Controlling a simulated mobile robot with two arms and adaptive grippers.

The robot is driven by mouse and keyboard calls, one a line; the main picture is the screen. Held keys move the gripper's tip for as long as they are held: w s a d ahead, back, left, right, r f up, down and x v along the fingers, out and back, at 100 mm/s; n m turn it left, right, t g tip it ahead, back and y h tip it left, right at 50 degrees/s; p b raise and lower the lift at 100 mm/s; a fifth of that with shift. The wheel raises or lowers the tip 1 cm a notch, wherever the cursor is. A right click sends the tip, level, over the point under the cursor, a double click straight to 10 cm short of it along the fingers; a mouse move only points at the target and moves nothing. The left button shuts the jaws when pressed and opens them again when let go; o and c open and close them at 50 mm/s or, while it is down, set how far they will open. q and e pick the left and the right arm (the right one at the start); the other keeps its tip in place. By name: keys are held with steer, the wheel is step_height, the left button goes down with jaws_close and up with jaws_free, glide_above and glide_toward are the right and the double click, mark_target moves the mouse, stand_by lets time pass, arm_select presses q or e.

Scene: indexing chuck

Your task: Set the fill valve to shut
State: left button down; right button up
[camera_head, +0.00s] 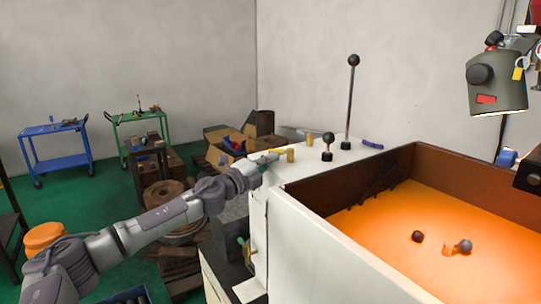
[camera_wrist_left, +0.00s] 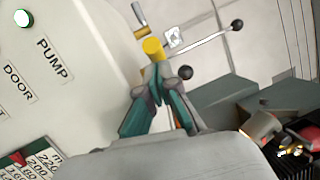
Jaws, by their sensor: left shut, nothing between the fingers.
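No label reading fill valve can be made out in either view. A small brass valve-like fitting with a green part (camera_head: 247,250) is on the front of the white machine, below my left arm in the head view. My left gripper (camera_head: 272,157) is at the machine's top left edge, shut and empty. In the left wrist view its teal-lined fingers (camera_wrist_left: 159,72) come together just below a yellow cylinder (camera_wrist_left: 152,47); whether they touch it is unclear. My right gripper is not in view.
Black ball-topped levers, one short (camera_head: 328,146) and one tall (camera_head: 350,100), stand on the machine top. An open bin (camera_head: 345,258) with a glowing orange inside is at right. Labels PUMP (camera_wrist_left: 55,58) and DOOR (camera_wrist_left: 18,85) mark a panel. Blue (camera_head: 55,145) and green (camera_head: 140,125) carts stand behind.

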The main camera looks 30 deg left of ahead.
arm_select(q)
steer(key=shift+w, duration=0.1)
stand_by(0.3)
steer(key=shift+a+h+b, duration=0.2)
steer(key=shift+h+b, duration=0.1)
steer(key=shift+b, duration=0.1)
steer(key=shift+m+h, duration=0.3)
steer(key=shift+m, duration=0.1)
steer(key=shift+a, duration=0.15)
steer(key=shift+w+a+m+g+h+b, duration=0.25)
steer(key=shift+m+h+b, duration=0.2)
steer(key=shift+h, duration=0.25)
steer(key=shift+w+a+r+p, duration=0.1)
steer(key=shift+w+a+p, duration=0.45)
steer(key=shift+w+a, duration=0.3)
steer(key=shift+a, duration=0.1)
